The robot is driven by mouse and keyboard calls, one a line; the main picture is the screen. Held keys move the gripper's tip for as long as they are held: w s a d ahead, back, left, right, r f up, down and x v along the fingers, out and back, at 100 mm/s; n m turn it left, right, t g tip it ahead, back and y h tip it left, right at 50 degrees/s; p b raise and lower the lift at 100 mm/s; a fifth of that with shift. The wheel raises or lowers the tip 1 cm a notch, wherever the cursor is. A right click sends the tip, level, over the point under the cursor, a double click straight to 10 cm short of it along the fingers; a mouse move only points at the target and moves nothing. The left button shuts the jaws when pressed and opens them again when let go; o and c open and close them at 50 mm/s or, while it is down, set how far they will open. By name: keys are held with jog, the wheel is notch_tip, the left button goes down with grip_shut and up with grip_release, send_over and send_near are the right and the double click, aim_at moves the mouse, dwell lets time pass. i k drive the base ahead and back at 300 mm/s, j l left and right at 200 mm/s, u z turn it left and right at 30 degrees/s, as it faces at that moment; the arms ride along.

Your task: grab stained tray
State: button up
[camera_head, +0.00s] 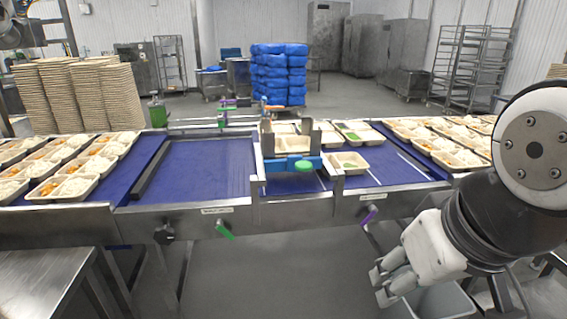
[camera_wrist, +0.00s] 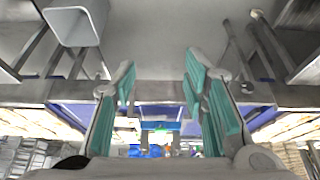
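A beige tray (camera_head: 348,164) with a small green patch inside sits on the blue conveyor belt, just right of the metal station at the centre. Another beige tray (camera_head: 357,137) with green in it lies behind it. I cannot tell for sure which of these is the stained one. My gripper (camera_head: 384,284) hangs low at the right, in front of and below the conveyor's front edge, apart from every tray. In the wrist view my gripper (camera_wrist: 160,70) has its teal-padded fingers spread wide with nothing between them.
Filled rice trays (camera_head: 72,187) line the left side, and more (camera_head: 440,148) stand at the right. A grey bin (camera_head: 445,301) is on the floor beneath my gripper. The metal station (camera_head: 292,165) straddles the belt. The left belt stretch (camera_head: 205,168) is bare.

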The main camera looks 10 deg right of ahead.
aim_at(352, 163)
jog(key=i+j+z, duration=0.4)
jog(key=i, duration=0.35)
jog(key=i+j+z, duration=0.35)
jog(key=i, duration=0.35)
jog(key=i+j+z, duration=0.4)
jog(key=i+j, duration=0.2)
jog(key=j, duration=0.2)
